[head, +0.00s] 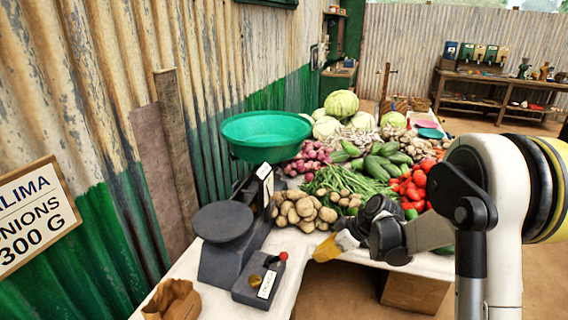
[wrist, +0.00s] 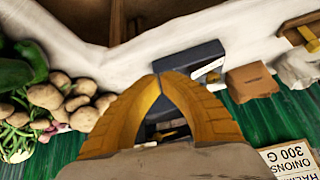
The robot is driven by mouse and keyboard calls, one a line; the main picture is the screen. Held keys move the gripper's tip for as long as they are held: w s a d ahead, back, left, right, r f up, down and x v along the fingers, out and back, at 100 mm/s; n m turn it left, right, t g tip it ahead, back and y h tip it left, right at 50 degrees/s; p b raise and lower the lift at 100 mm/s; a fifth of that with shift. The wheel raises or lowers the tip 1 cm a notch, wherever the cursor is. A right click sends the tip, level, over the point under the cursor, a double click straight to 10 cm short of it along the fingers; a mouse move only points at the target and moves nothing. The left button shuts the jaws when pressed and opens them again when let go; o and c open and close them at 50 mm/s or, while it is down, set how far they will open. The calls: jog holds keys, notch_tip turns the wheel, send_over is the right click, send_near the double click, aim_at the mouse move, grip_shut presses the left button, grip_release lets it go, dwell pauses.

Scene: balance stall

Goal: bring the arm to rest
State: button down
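My gripper (head: 328,248) has yellow fingers and hangs low over the front edge of the stall table, beside the potatoes and right of the scale. In the wrist view its fingertips (wrist: 163,77) meet, with nothing seen held between them. My white arm reaches in from the right of the head view, bent, with the dark wrist near the vegetables. The balance scale (head: 235,244) stands left of my gripper, with a green bowl (head: 266,136) at the far end and a dark round pan (head: 222,221) at the near end.
Potatoes (head: 300,208), green beans, red tomatoes (head: 412,187) and other vegetables crowd the table. A small dark box with a red knob (head: 259,283) and a brown paper bag (head: 173,301) lie near. A corrugated wall (head: 95,120) rises at left. Open floor shows in front right.

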jog(key=s+d+r+m+t+h, duration=0.15)
jog(key=s+r+m+h, duration=0.35)
jog(key=s+r, duration=0.9)
jog(key=s+d+r+m+t+h, duration=0.1)
jog(key=s+m, duration=0.5)
jog(key=s, duration=0.7)
jog(key=shift+s+d+r+t+h, duration=0.15)
jog(key=shift+d+r+t+h, duration=0.15)
jog(key=shift+d+r+t, duration=0.4)
jog(key=shift+f, duration=0.2)
